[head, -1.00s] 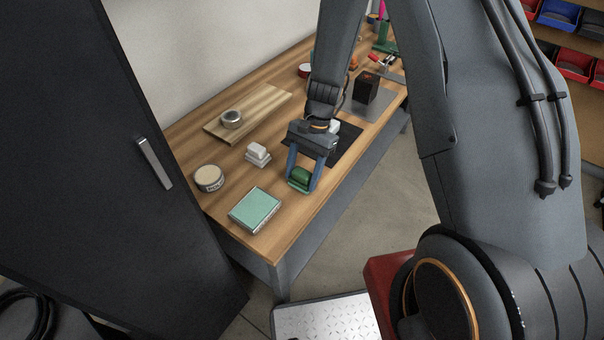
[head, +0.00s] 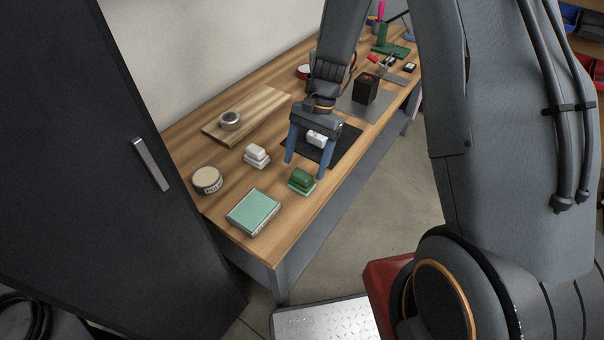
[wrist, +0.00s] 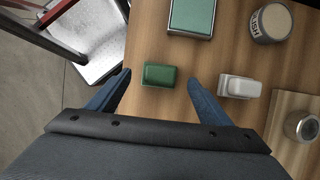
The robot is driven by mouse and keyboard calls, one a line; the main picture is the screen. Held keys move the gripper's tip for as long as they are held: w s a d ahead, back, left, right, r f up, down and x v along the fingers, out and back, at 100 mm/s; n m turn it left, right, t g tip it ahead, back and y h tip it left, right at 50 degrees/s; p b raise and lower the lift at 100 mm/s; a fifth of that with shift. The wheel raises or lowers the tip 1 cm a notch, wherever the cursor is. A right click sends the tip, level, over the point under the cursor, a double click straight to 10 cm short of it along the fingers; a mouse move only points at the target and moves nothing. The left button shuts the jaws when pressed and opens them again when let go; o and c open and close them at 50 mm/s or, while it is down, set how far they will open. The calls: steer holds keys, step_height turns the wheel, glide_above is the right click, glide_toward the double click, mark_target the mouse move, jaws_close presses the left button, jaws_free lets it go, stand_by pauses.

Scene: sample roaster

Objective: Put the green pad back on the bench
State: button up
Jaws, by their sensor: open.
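Nothing hides the pad.
A white pad (head: 257,155), a light green box (head: 253,211) and a round tin (head: 207,180) stand nearby. A wooden board (head: 260,115) holds a small round tin (head: 230,120).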

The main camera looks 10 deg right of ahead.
steer(key=b+v, duration=0.1)
steer(key=v, duration=0.5)
steer(key=s+d+r+n+t+h, duration=0.1)
steer(key=s+d+r+n+t, duration=0.1)
steer(key=s, duration=0.5)
steer(key=s+d+r+n+t+h, duration=0.2)
steer(key=s+d+r+n, duration=0.3)
steer(key=s+r+n, duration=0.1)
steer(key=shift+s+n, duration=0.5)
steer(key=shift+s, duration=0.55)
